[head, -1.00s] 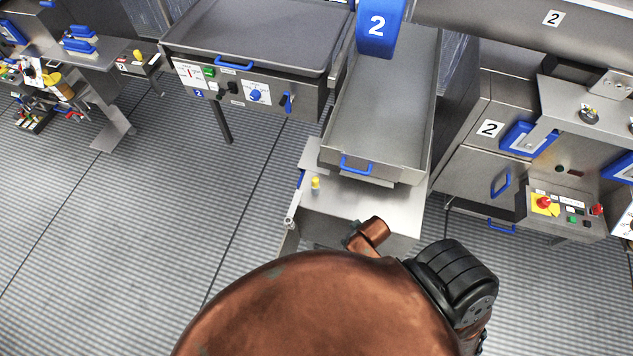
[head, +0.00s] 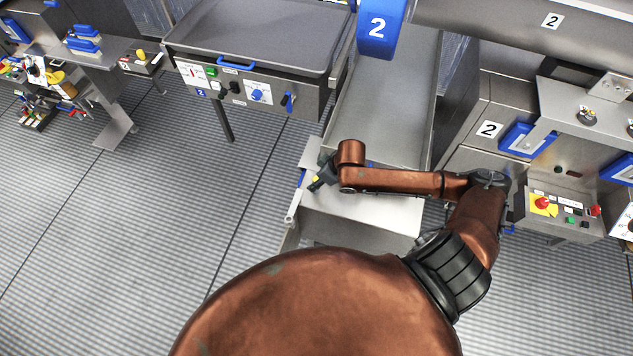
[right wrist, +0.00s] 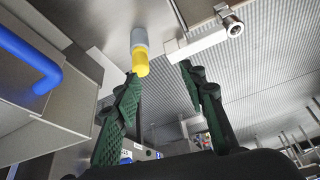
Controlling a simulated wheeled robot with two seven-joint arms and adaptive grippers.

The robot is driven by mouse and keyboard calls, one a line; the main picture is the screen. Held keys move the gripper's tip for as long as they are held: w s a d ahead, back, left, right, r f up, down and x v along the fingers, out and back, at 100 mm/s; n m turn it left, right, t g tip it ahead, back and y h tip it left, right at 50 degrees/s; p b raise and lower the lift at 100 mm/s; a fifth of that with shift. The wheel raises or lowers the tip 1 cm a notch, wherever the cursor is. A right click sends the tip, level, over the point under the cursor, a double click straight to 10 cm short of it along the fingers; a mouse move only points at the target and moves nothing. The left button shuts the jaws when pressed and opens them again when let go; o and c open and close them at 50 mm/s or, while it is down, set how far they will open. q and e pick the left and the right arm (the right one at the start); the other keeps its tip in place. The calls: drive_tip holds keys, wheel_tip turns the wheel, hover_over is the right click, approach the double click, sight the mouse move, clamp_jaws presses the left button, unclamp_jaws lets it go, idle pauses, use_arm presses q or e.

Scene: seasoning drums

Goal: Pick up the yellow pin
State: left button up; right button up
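The yellow pin (right wrist: 140,62) has a yellow end and a grey collar, and stands out from a steel surface in the right wrist view. My right gripper (right wrist: 160,74) is open, with its green-padded fingers spread and nothing held. The pin's yellow end lies just beyond the fingertips, close to the left finger in that view. In the head view my right gripper (head: 319,183) is over the left edge of the steel table (head: 375,213), and the pin there is mostly hidden by it. My left gripper is not in view.
A steel chute (head: 385,95) with a blue sign marked 2 is just behind my right arm. A blue handle (right wrist: 30,55) and a metal rod end (right wrist: 232,27) flank the pin in the wrist view. A control panel (head: 567,210) stands at the right.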

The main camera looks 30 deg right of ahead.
sight(316, 178)
drive_tip(key=w+f, duration=0.1)
drive_tip(key=f, duration=0.1)
drive_tip(key=w+d+f+b, duration=0.1)
drive_tip(key=f, duration=0.1)
drive_tip(key=w+f, duration=0.1)
drive_tip(key=f, duration=0.1)
drive_tip(key=shift+w+d, duration=0.15)
drive_tip(key=shift+w, duration=0.2)
drive_tip(key=shift+r, duration=0.1)
drive_tip(key=shift+c, duration=0.6)
clamp_jaws()
